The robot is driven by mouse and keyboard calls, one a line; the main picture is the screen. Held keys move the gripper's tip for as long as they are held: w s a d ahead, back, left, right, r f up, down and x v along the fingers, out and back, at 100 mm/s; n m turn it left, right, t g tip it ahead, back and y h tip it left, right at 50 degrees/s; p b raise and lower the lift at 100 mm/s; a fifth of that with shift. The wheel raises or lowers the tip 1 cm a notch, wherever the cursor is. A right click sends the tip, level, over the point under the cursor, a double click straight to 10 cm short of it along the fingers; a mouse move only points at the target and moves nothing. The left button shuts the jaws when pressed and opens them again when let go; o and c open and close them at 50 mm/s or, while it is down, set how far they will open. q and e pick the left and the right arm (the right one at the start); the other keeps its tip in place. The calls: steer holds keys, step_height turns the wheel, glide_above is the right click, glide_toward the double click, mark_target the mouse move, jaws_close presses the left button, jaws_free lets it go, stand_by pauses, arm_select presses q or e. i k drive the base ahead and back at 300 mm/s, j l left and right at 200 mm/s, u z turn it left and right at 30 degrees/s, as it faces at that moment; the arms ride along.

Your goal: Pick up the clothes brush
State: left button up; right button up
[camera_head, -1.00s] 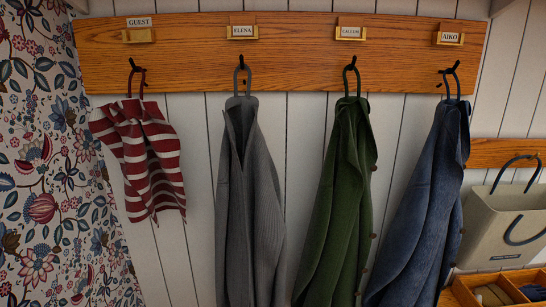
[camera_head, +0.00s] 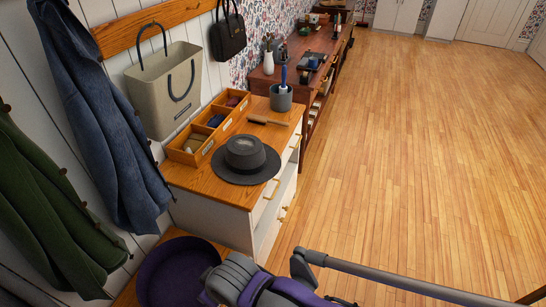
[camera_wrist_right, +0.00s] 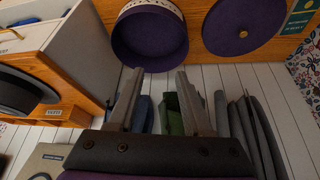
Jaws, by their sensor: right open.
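A slim brush with a pale wooden handle (camera_head: 268,120), apparently the clothes brush, lies on the wooden top of a white cabinet (camera_head: 210,188). It lies between a dark grey hat (camera_head: 246,155) and a grey cup (camera_head: 281,98) in the head view. I cannot make it out in the right wrist view. My right gripper (camera_wrist_right: 155,76) is open and empty in the right wrist view, apart from the brush. In the head view my right arm shows at the bottom, with its fingertips not visible. My left gripper is not in view.
A wooden divided tray (camera_head: 196,146) stands beside the hat, under a beige bag (camera_head: 165,88). A purple round box (camera_head: 150,268) sits low beside the cabinet. Coats hang at left. A dark desk (camera_head: 318,48) stands beyond. The wooden floor (camera_head: 420,150) at right is clear.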

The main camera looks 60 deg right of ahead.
mark_target(262, 121)
steer(key=z, duration=1.75)
steer(key=u, duration=0.7)
steer(key=i+l+u, duration=0.1)
steer(key=l+u, duration=1.25)
steer(key=l, duration=1)
steer(key=k+l, duration=0.15)
steer(key=l, duration=0.2)
steer(key=l+u, duration=0.1)
steer(key=l, duration=0.25)
steer(key=k, duration=0.05)
